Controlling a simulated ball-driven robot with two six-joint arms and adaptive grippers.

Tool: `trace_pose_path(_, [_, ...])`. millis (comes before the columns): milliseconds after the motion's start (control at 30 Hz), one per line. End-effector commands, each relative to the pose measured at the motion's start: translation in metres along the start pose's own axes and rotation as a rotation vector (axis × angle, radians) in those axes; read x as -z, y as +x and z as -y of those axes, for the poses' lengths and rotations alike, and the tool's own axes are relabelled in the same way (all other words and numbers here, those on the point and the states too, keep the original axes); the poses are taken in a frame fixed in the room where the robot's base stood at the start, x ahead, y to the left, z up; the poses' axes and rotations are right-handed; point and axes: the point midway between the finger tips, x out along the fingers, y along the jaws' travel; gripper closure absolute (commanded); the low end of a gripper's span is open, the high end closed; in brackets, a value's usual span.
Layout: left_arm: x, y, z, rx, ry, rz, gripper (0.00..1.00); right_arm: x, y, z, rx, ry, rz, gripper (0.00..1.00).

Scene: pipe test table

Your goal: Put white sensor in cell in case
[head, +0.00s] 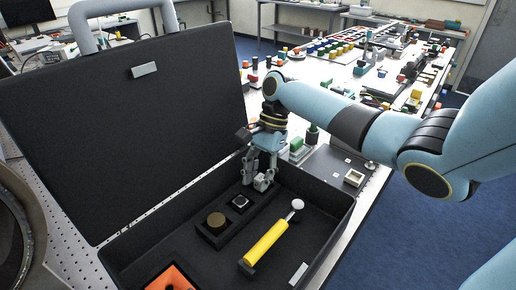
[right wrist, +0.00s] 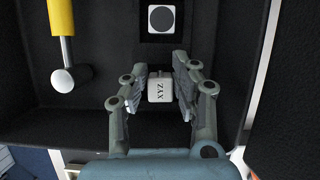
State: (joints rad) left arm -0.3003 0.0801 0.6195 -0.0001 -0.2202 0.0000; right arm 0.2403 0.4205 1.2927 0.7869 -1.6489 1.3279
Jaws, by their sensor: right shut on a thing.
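The black case (head: 330,200) stands open on the table, its lid tilted up at the left. My right gripper (head: 258,182) is low over the case's far part and points down. In the right wrist view its fingers are shut on the white sensor (right wrist: 159,88), a small white block marked "XYZ". In the head view the fingers largely hide the sensor. A dark cell area lies under the gripper, in line with two filled cells; I cannot tell if the sensor touches it. My left gripper is not in view.
A white square piece with a dark disc (head: 240,202) and a brass disc (head: 216,220) sit in neighbouring cells. A yellow tool with a white ball end (head: 266,243) and an orange piece (head: 172,279) lie in the case. A small pale square frame (head: 354,178) is outside, right.

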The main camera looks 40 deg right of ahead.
Motion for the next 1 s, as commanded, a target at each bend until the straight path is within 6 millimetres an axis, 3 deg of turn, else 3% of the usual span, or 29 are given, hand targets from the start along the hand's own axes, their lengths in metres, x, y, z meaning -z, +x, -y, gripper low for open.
trace_pose_path(433, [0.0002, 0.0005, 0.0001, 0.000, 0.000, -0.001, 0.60, 0.0025, 0.0061, 0.0002, 0.000, -0.001, 0.000, 1.00])
trace_pose_path(467, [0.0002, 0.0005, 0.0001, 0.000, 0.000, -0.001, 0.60, 0.0024, 0.0059, 0.0002, 0.001, -0.001, 0.000, 0.70])
trace_pose_path(633, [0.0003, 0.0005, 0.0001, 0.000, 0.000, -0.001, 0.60, 0.0024, 0.0058, 0.0002, 0.000, -0.001, 0.000, 0.47])
trace_pose_path(1000, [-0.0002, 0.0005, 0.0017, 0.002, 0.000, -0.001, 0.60, 0.0030, -0.0010, 0.0005, 0.002, 0.000, -0.001, 0.46])
